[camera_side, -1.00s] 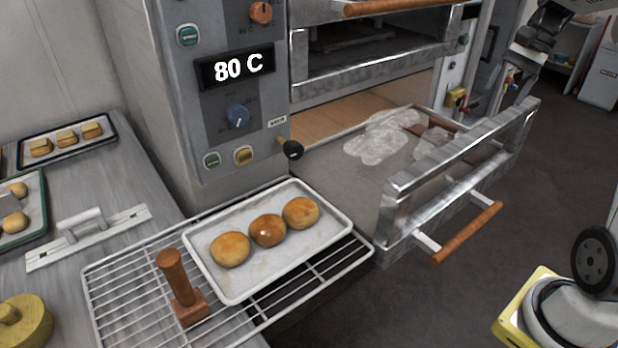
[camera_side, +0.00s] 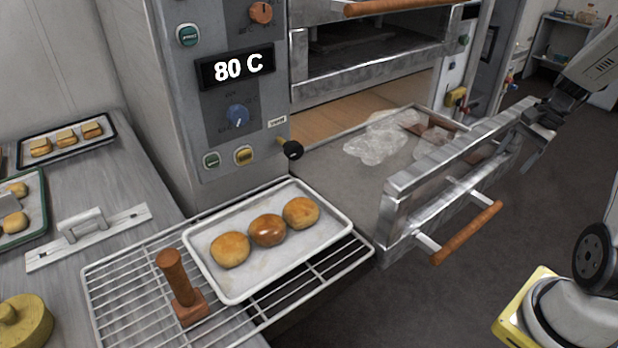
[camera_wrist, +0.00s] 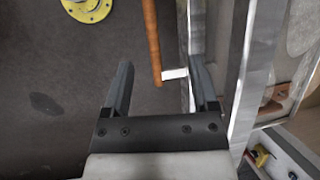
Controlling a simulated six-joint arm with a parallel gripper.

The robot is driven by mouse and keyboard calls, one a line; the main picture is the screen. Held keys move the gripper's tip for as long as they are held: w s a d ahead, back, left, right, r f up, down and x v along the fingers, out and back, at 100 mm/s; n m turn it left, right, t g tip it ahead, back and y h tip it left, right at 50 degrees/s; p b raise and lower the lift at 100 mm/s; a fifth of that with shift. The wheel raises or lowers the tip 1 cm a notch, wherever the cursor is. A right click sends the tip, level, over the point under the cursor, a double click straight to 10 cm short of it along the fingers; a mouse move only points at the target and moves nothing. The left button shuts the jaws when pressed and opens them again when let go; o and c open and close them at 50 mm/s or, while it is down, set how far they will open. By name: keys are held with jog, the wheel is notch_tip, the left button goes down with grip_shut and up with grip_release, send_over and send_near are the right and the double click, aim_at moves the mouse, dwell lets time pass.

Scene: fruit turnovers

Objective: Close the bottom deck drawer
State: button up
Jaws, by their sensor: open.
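The bottom deck drawer (camera_side: 450,178) is pulled well out of the oven. It has a metal front frame and a brown wooden handle (camera_side: 467,233) on metal brackets. Crumpled clear plastic (camera_side: 378,140) lies inside it. My gripper (camera_side: 530,150) is at the far right end of the drawer front, on its outer side. The handle (camera_wrist: 152,38) shows just beyond the fingers, and the drawer front (camera_wrist: 248,70) runs along the right. I cannot tell whether a finger touches the front.
A wire rack with a white tray (camera_side: 338,228) of three buns sits left of the drawer. A wooden press (camera_side: 176,280) stands on the rack. A yellow-rimmed base (camera_side: 508,322) is at lower right. Floor before the drawer is clear.

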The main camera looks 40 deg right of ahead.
send_near(473, 226)
jog(key=shift+x, duration=1.15)
jog(key=shift+x, duration=3.85)
grip_shut()
